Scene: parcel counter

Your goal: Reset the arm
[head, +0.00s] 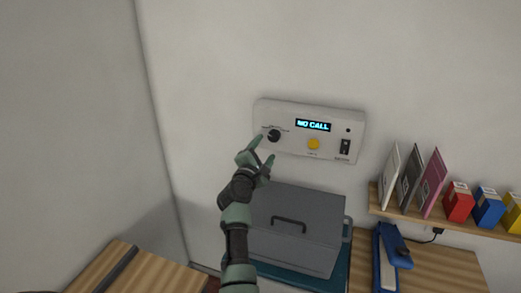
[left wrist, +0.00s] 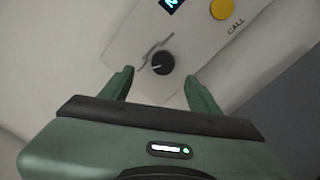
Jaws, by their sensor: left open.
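My left gripper (head: 262,151) is open and empty in the head view, in front of the lower left part of a white wall panel (head: 350,125). Its fingertips are just below and beside a black knob (head: 274,135). In the left wrist view the knob (left wrist: 163,61) shows beyond and between the two open fingers of the left gripper (left wrist: 158,85), with nothing held. The panel has a lit display (head: 313,125) reading "NO CALL", a yellow button (head: 314,144) and a black switch (head: 346,146). My right gripper is not in view.
A grey lidded box (head: 325,211) with a handle stands below the panel, close to my left arm. At right, a wooden shelf (head: 386,213) holds thin books and small coloured boxes. The wall above the panel is clear.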

